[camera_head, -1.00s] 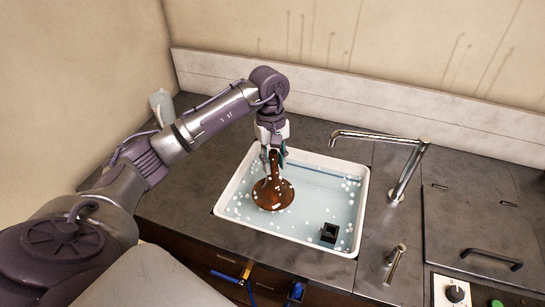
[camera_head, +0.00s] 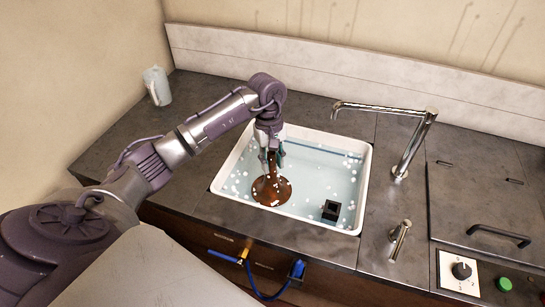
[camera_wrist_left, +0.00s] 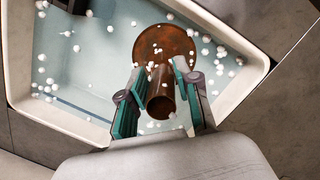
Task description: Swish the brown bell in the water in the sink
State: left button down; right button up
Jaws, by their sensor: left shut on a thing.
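The brown bell (camera_head: 271,189) stands with its wide flared end down in the water of the white sink (camera_head: 215,187), toward the sink's left side. My left gripper (camera_head: 270,157) is above it, shut on its narrow upper end. In the left wrist view the bell (camera_wrist_left: 163,42) shows its round flare away from me, and its tube lies between the two green-padded fingers (camera_wrist_left: 160,98). White foam bits float on the water around it and some overlap the flare. My right gripper is not in view.
A black square block (camera_head: 330,210) is in the sink's front right. A chrome faucet (camera_head: 405,140) and small tap (camera_head: 398,240) stand right of the sink. A pale jug (camera_head: 157,87) stands at the back left. A blue hose (camera_head: 262,290) hangs in front.

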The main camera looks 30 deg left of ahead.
aim_at(281, 186)
pick_arm(q)
notch_tip(281, 186, down, 2)
jog(key=shift+f+b, duration=0.1)
jog(key=shift+b, duration=0.3)
notch_tip(281, 186, down, 7)
jog(key=b, duration=0.3)
jog(key=shift+r, duration=0.2)
jog(key=shift+f+b, duration=0.6)
jog(key=shift+f, duration=0.55)
jog(key=shift+d, duration=0.15)
jog(key=shift+w+d+b, duration=0.2)
jog(key=shift+d+b, duration=0.05)
jog(key=shift+d, duration=0.4)
jog(key=shift+w+d+b, duration=0.15)
jog(key=shift+d+b, duration=0.05)
jog(key=shift+d, duration=0.45)
jog(key=shift+a, duration=0.2)
